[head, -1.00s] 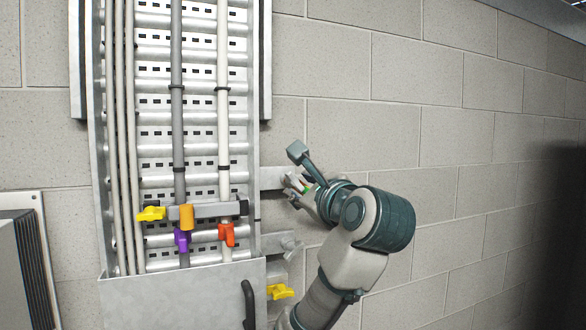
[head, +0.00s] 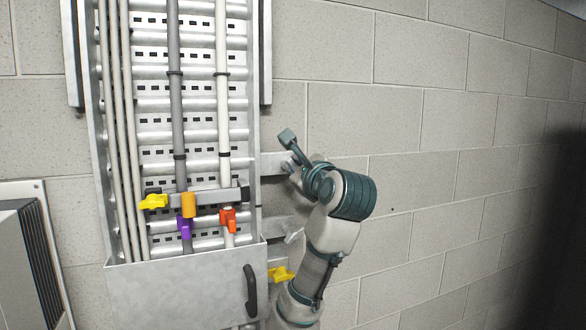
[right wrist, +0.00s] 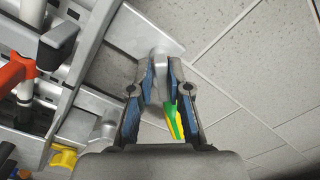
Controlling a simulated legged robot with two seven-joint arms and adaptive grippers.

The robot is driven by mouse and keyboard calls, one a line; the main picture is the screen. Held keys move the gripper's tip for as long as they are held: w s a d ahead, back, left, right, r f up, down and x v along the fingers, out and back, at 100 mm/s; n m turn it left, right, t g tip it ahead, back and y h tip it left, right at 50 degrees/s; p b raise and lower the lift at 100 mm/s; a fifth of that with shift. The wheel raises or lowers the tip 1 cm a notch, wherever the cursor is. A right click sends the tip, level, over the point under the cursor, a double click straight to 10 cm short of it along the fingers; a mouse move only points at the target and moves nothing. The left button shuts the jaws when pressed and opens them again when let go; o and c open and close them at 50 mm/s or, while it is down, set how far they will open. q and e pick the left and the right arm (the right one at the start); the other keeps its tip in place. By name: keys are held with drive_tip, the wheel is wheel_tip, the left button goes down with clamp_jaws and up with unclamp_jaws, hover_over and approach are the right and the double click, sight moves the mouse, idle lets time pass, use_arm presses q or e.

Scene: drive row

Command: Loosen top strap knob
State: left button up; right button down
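The upper grey bracket (head: 272,165) juts from the right side of the cable tray. My right gripper (head: 292,160) is at its outer end and hides most of the knob there in the head view. In the right wrist view that grey knob (right wrist: 160,62) lies between the blue-padded fingers of my right gripper (right wrist: 160,82). The fingers are drawn close together and look shut on it. A green and yellow piece (right wrist: 174,120) shows beside the right finger, partly hidden. My left gripper is not in view.
A lower bracket carries a light grey knob (head: 294,236), with a yellow knob (head: 281,274) below. A grey bar (head: 216,196) crosses the tray with yellow (head: 153,201) and orange (head: 188,205) knobs; purple (head: 185,228) and red (head: 228,219) handles sit below. The block wall (head: 440,150) at right is clear.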

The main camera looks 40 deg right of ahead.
drive_tip(key=shift+w+f, duration=0.15)
drive_tip(key=shift+f, duration=0.1)
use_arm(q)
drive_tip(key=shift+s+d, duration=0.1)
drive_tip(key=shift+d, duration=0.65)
use_arm(e)
drive_tip(key=shift+d+f, duration=0.15)
drive_tip(key=shift+d, duration=0.05)
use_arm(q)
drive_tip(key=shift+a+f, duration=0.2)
use_arm(e)
drive_tip(key=shift+n, duration=0.4)
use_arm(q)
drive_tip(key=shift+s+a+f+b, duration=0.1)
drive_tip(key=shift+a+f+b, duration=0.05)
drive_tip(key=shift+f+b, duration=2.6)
use_arm(e)
drive_tip(key=shift+f+n, duration=0.2)
drive_tip(key=shift+n, duration=4.6)
drive_tip(key=shift+f+n, duration=0.15)
drive_tip(key=shift+n, duration=4.65)
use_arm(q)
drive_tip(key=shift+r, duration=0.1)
